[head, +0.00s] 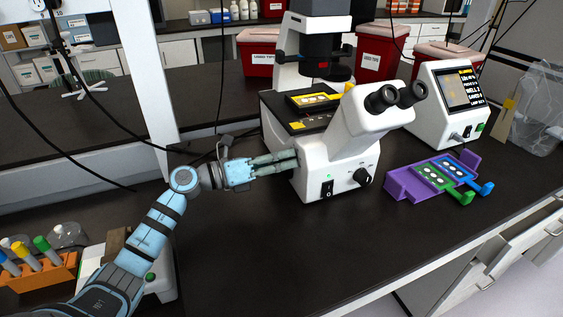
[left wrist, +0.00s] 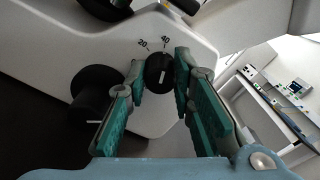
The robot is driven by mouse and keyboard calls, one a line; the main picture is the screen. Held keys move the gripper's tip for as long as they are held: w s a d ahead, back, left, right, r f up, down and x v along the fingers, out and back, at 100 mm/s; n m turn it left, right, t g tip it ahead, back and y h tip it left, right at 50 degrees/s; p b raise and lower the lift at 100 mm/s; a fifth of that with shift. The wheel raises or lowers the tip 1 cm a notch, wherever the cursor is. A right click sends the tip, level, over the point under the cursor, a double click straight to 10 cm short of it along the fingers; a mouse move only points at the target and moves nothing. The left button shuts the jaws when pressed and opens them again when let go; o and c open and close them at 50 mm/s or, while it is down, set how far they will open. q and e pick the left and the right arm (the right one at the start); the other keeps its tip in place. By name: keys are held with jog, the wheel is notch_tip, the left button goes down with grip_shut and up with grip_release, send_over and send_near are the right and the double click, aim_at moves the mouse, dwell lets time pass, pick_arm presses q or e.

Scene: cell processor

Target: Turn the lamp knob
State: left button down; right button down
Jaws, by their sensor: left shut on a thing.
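The white microscope (head: 345,130) stands on the dark bench. My left gripper (head: 294,159) reaches its left side; the lamp knob there is hidden in the head view. In the left wrist view the lamp knob (left wrist: 159,74) is a small black dial with a white pointer line, below the printed marks 20 and 40. The pointer stands nearly upright, leaning slightly right. The green fingers are shut on the knob, one on each side. My right gripper is not in view.
A larger black knob (left wrist: 96,92) sits left of the lamp knob in the left wrist view. A purple rack (head: 405,187) with green and blue slide holders lies right of the microscope. A screen device (head: 447,105) stands behind it. An orange tube rack (head: 40,272) is at lower left.

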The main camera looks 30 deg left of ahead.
pick_arm(q)
jog(key=shift+r, duration=0.15)
jog(key=c, duration=1.4)
grip_release()
jog(key=shift+o, duration=0.2)
jog(key=v, duration=1.2)
